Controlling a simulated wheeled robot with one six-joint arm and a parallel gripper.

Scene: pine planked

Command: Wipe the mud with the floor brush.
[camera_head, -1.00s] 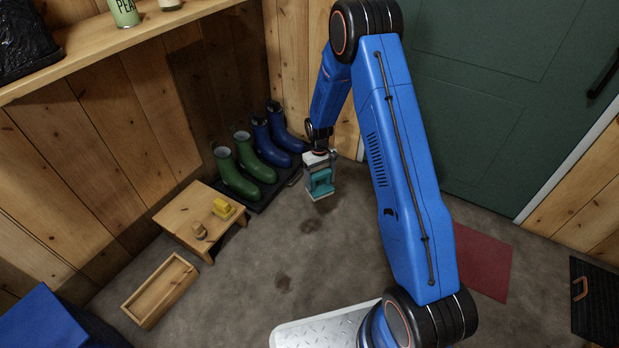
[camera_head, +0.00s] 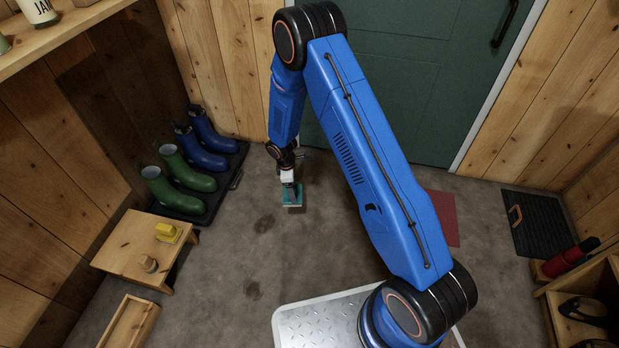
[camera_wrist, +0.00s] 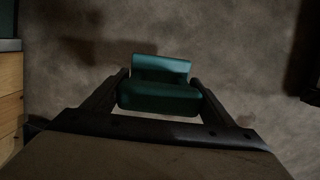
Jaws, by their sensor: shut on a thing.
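My gripper (camera_wrist: 160,88) is shut on the teal floor brush (camera_wrist: 158,96), with a finger on each side of it. In the head view the brush (camera_head: 292,196) is at the end of my arm, low over the grey floor; I cannot tell if it touches. Dark mud spots (camera_head: 264,223) lie on the floor to the left of the brush, and another mud spot (camera_head: 252,290) lies nearer. In the wrist view a dark patch (camera_wrist: 95,50) shows on the floor left of the brush; it may be mud or shadow.
Green boots (camera_head: 183,190) and blue boots (camera_head: 207,140) stand on a black tray (camera_head: 226,186) by the left wall. A red mat (camera_head: 445,217) and dark mat (camera_head: 541,224) lie right.

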